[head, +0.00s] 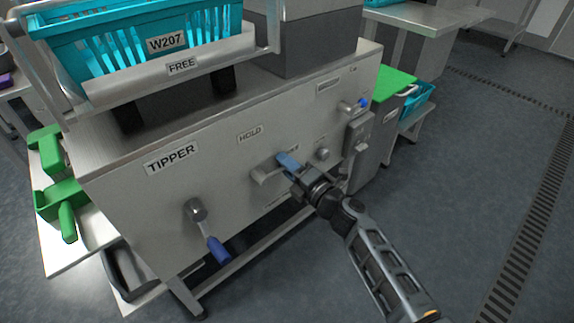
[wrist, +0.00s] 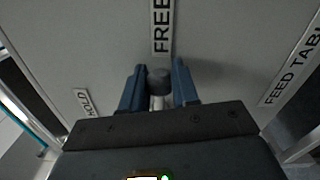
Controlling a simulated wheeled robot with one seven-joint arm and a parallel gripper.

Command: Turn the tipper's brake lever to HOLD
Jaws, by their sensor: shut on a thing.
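The brake lever shows in the wrist view as a dark round knob (wrist: 158,78) on a pale metal stem, between the two blue fingers of my gripper (wrist: 158,90). The lever lines up with the FREE label (wrist: 162,25) straight above it. The HOLD label (wrist: 87,103) is off to the left. In the head view my gripper (head: 288,162) is at the cabinet front, right of and below the HOLD label (head: 250,134). There my fingers hide the lever knob and partly cover the FREE label. The gripper is shut on the knob.
The TIPPER label (head: 172,158) and a blue-handled lever (head: 216,247) are left on the cabinet front. A smaller blue-tipped control (head: 362,103) is at the right. A teal crate (head: 120,50) sits on top. Green scoops (head: 62,197) lie left. Open floor lies right.

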